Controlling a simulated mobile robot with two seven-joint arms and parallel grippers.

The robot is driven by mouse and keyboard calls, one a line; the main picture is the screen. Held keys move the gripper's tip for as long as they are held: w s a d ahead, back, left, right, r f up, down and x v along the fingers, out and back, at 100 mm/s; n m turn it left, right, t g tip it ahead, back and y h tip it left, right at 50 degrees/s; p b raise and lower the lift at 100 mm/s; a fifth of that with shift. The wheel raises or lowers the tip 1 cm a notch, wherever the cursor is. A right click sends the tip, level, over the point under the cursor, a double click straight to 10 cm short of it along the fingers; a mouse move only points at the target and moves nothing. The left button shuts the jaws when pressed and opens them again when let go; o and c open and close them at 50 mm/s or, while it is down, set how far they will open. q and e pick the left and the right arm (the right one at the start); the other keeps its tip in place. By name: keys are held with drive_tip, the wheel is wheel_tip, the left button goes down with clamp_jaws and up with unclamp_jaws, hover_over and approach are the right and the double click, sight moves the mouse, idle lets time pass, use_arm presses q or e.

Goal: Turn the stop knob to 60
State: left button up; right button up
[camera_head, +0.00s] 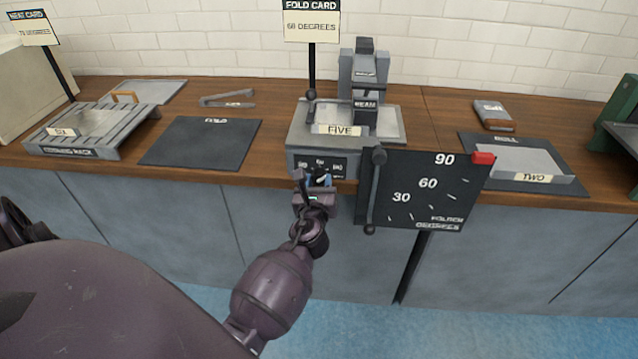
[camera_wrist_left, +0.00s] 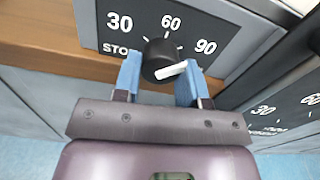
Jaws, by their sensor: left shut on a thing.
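The black stop knob (camera_wrist_left: 158,57) sits on the dark front panel of the folding machine, marked STOP, 30, 60 and 90. In the left wrist view its white pointer bar aims right and slightly up, towards the 90 side rather than at 60. My left gripper (camera_wrist_left: 160,76) is shut on the knob, with one blue finger on each side. In the head view my left gripper (camera_head: 319,182) is at the panel and hides most of the knob. My right gripper is not in view.
The dark angle board (camera_head: 415,205), marked 30, 60 and 90, stands close right of my gripper. A fold card (camera_head: 311,27) reads 68 degrees. A dark mat (camera_head: 200,143) and a slatted rack (camera_head: 95,128) lie left; another mat (camera_head: 560,181) lies right.

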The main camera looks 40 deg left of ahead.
use_arm(q)
drive_tip(key=n, duration=0.2)
drive_tip(key=shift+f+n, duration=0.15)
drive_tip(key=shift+n, duration=0.25)
drive_tip(key=n+b, duration=0.1)
drive_tip(key=n, duration=0.1)
drive_tip(key=shift+n, duration=0.4)
drive_tip(key=shift+n+b, duration=0.45)
drive_tip(key=shift+n, duration=1.35)
drive_tip(key=o, duration=0.9)
drive_tip(key=shift+r, duration=0.2)
drive_tip(key=shift+d, duration=0.1)
